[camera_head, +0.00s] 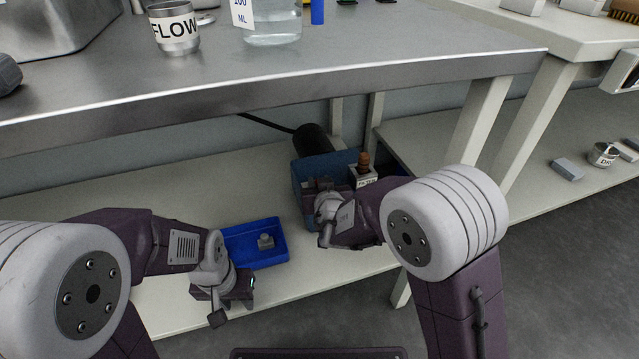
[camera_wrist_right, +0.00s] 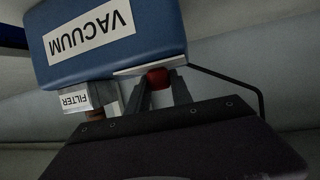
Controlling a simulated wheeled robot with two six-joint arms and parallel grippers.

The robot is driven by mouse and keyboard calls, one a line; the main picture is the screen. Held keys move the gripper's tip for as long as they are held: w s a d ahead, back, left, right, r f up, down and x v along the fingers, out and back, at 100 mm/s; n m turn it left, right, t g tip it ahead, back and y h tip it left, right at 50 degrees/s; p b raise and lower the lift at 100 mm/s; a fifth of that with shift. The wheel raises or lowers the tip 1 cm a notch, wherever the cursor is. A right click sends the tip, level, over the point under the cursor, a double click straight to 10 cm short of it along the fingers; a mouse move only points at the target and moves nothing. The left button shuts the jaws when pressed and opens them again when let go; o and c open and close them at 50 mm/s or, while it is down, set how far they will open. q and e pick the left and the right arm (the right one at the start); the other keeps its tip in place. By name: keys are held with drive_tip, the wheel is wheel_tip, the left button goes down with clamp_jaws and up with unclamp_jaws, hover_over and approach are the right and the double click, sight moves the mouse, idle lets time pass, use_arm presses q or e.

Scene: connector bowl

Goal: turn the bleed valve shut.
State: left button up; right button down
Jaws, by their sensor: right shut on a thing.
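The blue vacuum pump (camera_head: 303,174) stands on the lower shelf under the metal bench, partly hidden by my right arm. In the right wrist view its blue body (camera_wrist_right: 155,37) carries an upside-down VACUUM label. A small red valve knob (camera_wrist_right: 158,78) sits at the pump's edge, between the two fingers of my right gripper (camera_wrist_right: 161,86), which is shut on it. How far the valve is turned cannot be told. My left gripper (camera_head: 238,288) hangs low at the front of the shelf, near a blue tray; its fingers are too unclear to read.
The blue tray (camera_head: 278,252) holds a small grey part (camera_head: 265,241). The metal bench edge (camera_head: 300,88) overhangs the shelf. A FLOW cup (camera_head: 175,28) and beaker (camera_head: 272,25) stand on the bench.

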drive_tip(key=shift+n+y, duration=0.3)
drive_tip(key=shift+y, duration=0.1)
drive_tip(key=c, duration=1.1)
unclamp_jaws()
drive_tip(key=shift+c, duration=0.2)
use_arm(q)
drive_tip(key=shift+r, duration=0.1)
use_arm(e)
drive_tip(key=shift+r, duration=0.1)
use_arm(q)
drive_tip(key=shift+r+p, duration=0.25)
drive_tip(key=shift+p, duration=0.05)
use_arm(e)
drive_tip(key=shift+s+d+r, duration=0.1)
drive_tip(key=shift+s+r, duration=0.1)
drive_tip(key=shift+s, duration=0.15)
use_arm(q)
wheel_tip(320, 180, up, 3)
drive_tip(key=p, duration=0.3)
use_arm(e)
drive_tip(key=v, duration=0.8)
drive_tip(key=shift+s+f, duration=0.1)
